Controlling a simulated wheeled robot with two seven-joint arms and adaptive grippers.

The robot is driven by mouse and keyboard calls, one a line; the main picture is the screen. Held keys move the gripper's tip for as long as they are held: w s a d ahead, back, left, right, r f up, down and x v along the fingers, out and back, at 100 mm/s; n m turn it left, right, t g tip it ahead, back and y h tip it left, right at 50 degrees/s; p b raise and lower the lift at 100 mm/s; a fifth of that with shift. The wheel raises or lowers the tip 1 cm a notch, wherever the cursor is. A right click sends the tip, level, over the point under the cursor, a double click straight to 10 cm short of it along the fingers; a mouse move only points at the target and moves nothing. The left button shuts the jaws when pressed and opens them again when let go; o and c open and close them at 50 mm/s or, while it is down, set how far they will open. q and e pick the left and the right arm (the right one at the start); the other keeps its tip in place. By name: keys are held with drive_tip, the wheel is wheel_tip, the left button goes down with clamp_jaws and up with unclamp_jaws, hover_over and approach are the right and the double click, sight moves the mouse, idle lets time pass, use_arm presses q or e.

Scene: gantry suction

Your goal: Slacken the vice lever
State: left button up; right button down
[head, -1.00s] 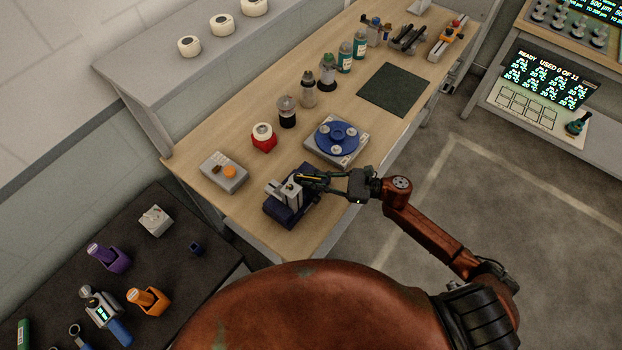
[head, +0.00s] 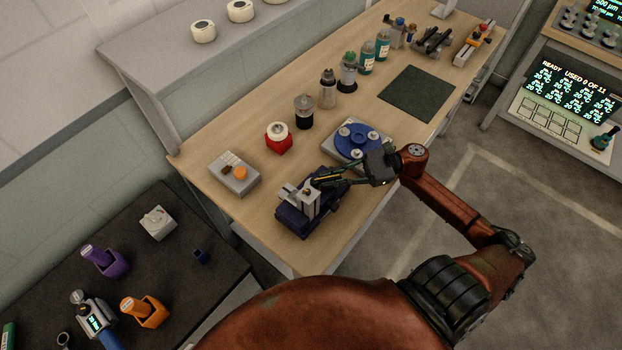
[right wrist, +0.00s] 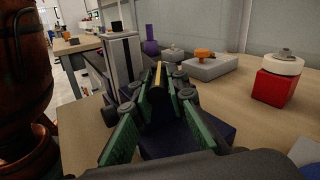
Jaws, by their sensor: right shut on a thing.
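The vice (head: 300,213) has a dark blue base and a grey upright jaw, and stands at the near end of the wooden bench. In the right wrist view its grey jaw (right wrist: 124,60) rises behind the fingers. My right gripper (head: 322,182) reaches in over the vice from the right. In the right wrist view its green-padded fingers (right wrist: 158,98) are closed around the dark vice lever with a yellow stripe (right wrist: 158,76). The fingers partly hide the lever and the blue base. My left gripper is in neither view.
A blue round turntable (head: 357,138) stands close behind the gripper. A grey box with an orange knob (head: 234,176) and a red block with a white top (head: 278,138) stand on the bench (head: 215,135). Several bottles line the back. A dark mat (head: 417,93) lies farther along.

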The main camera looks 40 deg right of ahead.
drive_tip(key=shift+d, duration=0.1)
drive_tip(key=c, duration=2)
unclamp_jaws()
drive_tip(key=shift+o, duration=0.6)
drive_tip(key=v, duration=1.2)
